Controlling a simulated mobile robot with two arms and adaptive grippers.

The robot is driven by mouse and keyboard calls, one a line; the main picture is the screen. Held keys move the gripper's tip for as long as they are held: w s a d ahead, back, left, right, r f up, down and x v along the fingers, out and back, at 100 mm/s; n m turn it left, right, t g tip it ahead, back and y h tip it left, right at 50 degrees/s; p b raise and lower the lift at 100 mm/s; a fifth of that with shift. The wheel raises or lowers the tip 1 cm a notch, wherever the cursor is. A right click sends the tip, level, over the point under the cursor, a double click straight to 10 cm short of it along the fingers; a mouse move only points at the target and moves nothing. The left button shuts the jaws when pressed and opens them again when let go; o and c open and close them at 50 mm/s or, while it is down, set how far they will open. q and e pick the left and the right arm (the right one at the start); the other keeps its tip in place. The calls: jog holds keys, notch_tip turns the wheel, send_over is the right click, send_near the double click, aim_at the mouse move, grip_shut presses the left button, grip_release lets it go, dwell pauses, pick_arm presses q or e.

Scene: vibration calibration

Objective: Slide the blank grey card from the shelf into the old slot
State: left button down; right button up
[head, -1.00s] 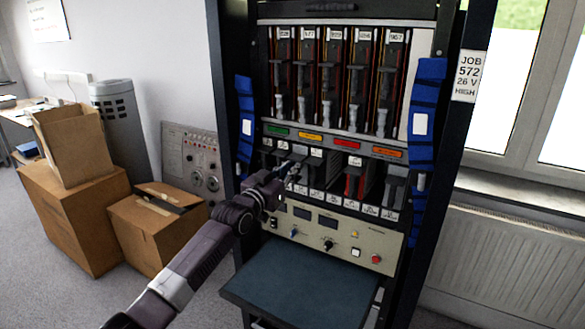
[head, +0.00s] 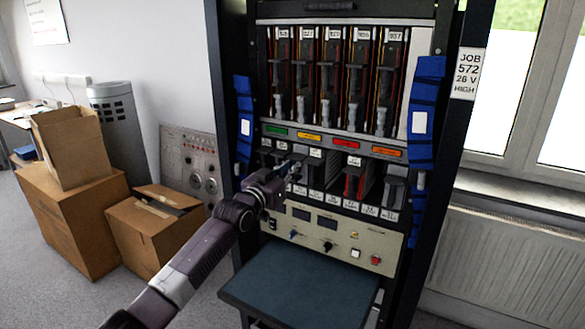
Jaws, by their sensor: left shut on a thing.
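My left gripper (head: 291,171) reaches in from the lower left to the lower row of slots in the rack (head: 222,150). It is shut on what appears to be the grey card, which it and the slot fronts mostly hide. I cannot tell how deep the card sits or exactly which slot it is at. The blue-grey shelf (head: 300,288) at the rack's front is bare. My right gripper is not in view.
Several tall cards (head: 327,75) fill the upper row. A red-edged card (head: 357,183) stands in the lower row, right of my gripper. A control panel (head: 340,240) with knobs lies below. Blue padded strips (head: 424,110) flank the rack. Cardboard boxes (head: 150,225) stand at left.

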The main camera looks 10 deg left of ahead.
pick_arm(q)
jog(key=shift+r, duration=0.2)
jog(key=c, duration=2.4)
grip_release()
jog(key=o, duration=0.5)
jog(key=shift+w+f, duration=0.1)
jog(key=shift+w, duration=0.05)
jog(key=shift+f+b, duration=0.5)
jog(key=shift+f, duration=0.15)
jog(key=shift+p+v, duration=2.6)
jog(key=shift+p, duration=0.15)
jog(key=shift+r, duration=0.15)
